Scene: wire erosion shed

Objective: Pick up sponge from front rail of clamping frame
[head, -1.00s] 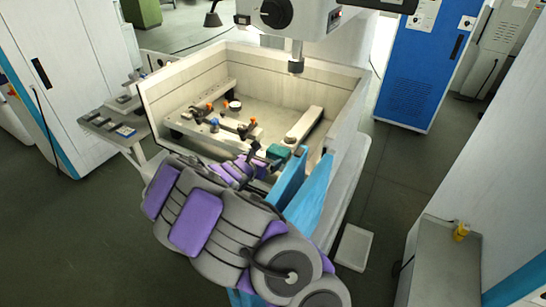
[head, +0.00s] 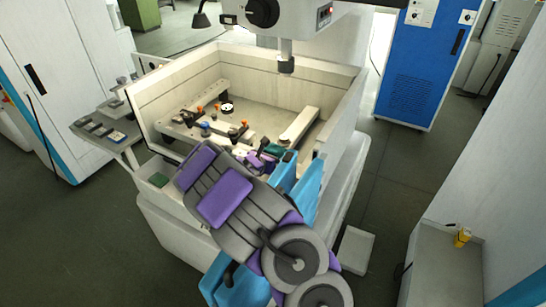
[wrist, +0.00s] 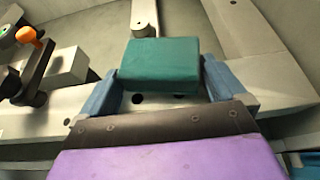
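The sponge is a dark green block (wrist: 160,66) on the pale front rail (wrist: 185,125) of the clamping frame. In the wrist view it sits between the two blue fingers of my gripper (wrist: 162,80), one finger on each side and very close to its ends. The gripper looks open around it; I see no clear squeeze. The sponge's underside is hidden. In the head view the sponge (head: 274,148) shows just past my gripper, partly covered by my arm. The clamping frame (head: 302,122) lies inside the open machine tank.
Clamps with orange knobs (wrist: 30,37) stand on the rail to the left of the sponge. The tank's pale walls (head: 235,52) surround the frame. The machine head (head: 286,64) hangs above it. A side cart with a yellow item (head: 462,238) stands at the right.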

